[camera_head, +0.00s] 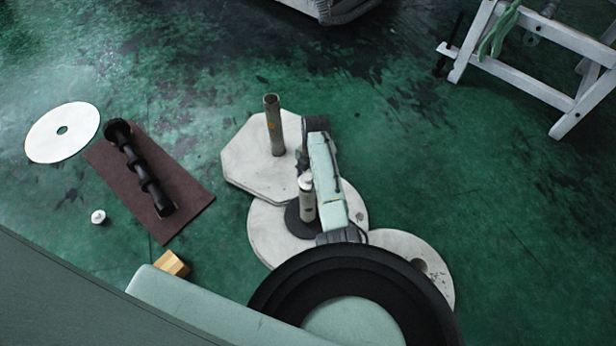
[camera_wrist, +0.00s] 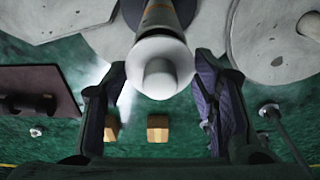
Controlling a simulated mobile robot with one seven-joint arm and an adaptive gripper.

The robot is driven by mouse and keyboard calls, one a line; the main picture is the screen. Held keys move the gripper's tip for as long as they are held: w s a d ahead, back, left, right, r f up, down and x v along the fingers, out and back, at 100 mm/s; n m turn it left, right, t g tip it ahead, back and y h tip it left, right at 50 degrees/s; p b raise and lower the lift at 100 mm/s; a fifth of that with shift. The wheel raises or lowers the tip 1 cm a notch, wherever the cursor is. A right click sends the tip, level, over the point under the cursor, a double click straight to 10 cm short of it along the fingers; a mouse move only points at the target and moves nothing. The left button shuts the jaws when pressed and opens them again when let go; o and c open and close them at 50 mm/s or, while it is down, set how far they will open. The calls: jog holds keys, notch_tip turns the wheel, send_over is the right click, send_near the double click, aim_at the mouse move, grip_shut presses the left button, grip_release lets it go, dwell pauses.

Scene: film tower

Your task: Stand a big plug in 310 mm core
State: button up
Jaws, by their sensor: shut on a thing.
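The big plug (camera_wrist: 160,68) is white, with a round knob facing the wrist camera. A grey core (camera_wrist: 160,14) with an orange band shows just beyond the plug. In the head view the white plug (camera_head: 306,181) appears at the top of a short upright core (camera_head: 308,208), above a black disc (camera_head: 296,226). I cannot tell whether the plug is seated or just above the core. A taller open core (camera_head: 273,128) stands behind. My arm hides much of the gripper in the head view.
Pale plates (camera_head: 262,228) lie overlapping on the green floor. A brown mat (camera_head: 188,190) with a black rod (camera_head: 142,170), a white disc (camera_head: 45,137), a small white plug (camera_head: 98,217) and wooden blocks (camera_head: 172,263) lie left. A white trestle (camera_head: 530,82) stands back right.

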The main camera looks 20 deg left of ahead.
jog(key=shift+f+b, duration=0.75)
jog(key=shift+f, duration=0.4)
jog(key=o, duration=1.2)
jog(key=r, duration=0.4)
jog(key=w+r, duration=0.1)
jog(key=r, duration=0.7)
jog(key=shift+w+d, duration=0.2)
jog(key=shift+d, duration=0.05)
